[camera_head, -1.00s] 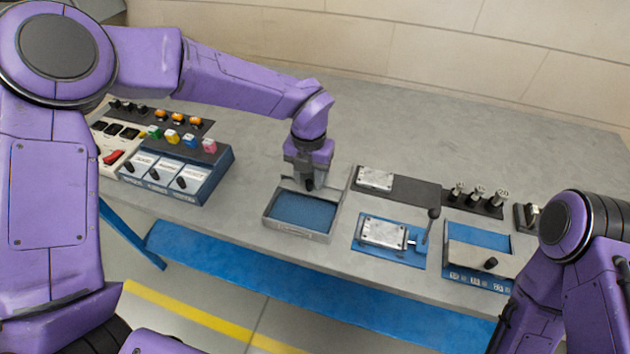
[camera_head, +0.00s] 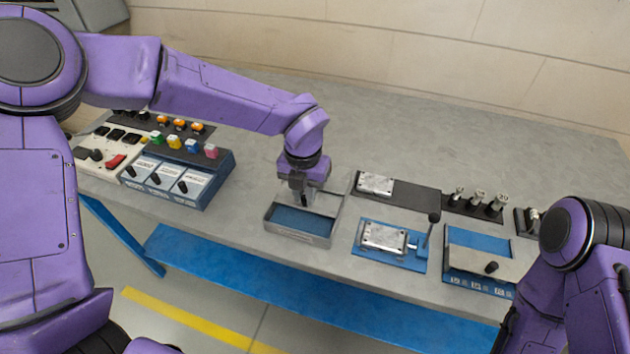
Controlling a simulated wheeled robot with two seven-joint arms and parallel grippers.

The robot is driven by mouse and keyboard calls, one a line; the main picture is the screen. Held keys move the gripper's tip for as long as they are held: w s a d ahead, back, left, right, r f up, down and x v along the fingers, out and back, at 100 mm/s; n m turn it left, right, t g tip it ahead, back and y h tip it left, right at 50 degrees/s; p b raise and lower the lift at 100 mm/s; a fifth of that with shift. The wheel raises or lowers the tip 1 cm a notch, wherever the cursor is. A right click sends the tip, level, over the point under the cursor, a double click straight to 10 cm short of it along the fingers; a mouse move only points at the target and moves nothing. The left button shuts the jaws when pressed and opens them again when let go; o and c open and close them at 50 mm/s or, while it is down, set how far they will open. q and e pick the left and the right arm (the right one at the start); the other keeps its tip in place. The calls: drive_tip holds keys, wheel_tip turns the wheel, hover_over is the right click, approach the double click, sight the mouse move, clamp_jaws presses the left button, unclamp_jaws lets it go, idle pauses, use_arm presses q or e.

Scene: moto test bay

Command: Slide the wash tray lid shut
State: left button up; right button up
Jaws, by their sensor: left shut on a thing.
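The wash tray (camera_head: 297,237) is a grey open-topped box with a blue inside, near the front edge of the bench in the middle of the view. Its grey lid (camera_head: 326,205) covers the back part; the front part of the blue inside is uncovered. My left gripper (camera_head: 304,203) points down at the lid from behind and is shut on it, apparently at its handle. The fingertips and the handle are mostly hidden. My right arm stands at the right edge, and its gripper is out of view.
Left of the tray is a blue switch box (camera_head: 187,190) with coloured buttons. Right of it are a metal clamp fixture (camera_head: 383,236) on a blue plate and a blue-lined box (camera_head: 478,262) with a black knob. Bare bench lies behind the tray.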

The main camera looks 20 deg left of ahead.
use_arm(q)
drive_tip(key=shift+s+a, duration=0.1)
drive_tip(key=shift+s, duration=2.75)
drive_tip(key=o, duration=0.7)
wheel_tip(320, 180, up, 7)
drive_tip(key=p, duration=0.6)
